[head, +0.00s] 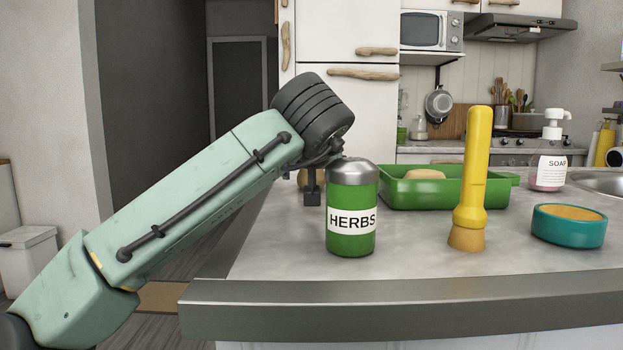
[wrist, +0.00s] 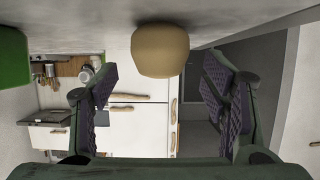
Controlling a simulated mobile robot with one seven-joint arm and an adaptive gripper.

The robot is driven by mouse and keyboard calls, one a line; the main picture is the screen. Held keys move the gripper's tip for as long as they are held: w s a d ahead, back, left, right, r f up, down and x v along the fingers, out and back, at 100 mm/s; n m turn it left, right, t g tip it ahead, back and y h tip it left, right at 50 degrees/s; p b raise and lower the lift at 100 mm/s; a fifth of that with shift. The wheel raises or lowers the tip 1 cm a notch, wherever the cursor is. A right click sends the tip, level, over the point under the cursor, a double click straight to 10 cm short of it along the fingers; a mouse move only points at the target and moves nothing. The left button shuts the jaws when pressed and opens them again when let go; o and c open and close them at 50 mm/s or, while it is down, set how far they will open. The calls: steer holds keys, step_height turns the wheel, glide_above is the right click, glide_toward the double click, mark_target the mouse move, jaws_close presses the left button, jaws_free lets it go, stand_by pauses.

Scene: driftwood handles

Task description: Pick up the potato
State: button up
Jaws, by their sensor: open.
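A rounded tan thing, which looks like the potato (wrist: 160,50), sits on the counter in the wrist view, which is upside down. It lies ahead of and between the two fingers of my gripper (wrist: 158,82), which are open with nothing between their pads. In the head view my gripper (head: 312,186) is low over the counter's left part, behind the herbs can. There the tan thing (head: 303,179) is mostly hidden by my gripper. Another tan, rounded thing (head: 425,175) lies in the green tray; only its top shows, and I cannot tell what it is.
The green herbs can (head: 351,230) stands close in front of my gripper. The green tray (head: 400,196) is behind it to the right. A yellow brush-like tool (head: 472,185), a teal bowl (head: 568,230) and a soap bottle (head: 548,172) stand further right. The counter's left edge is near.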

steer(key=shift+c, duration=0.5)
steer(key=c, duration=1.3)
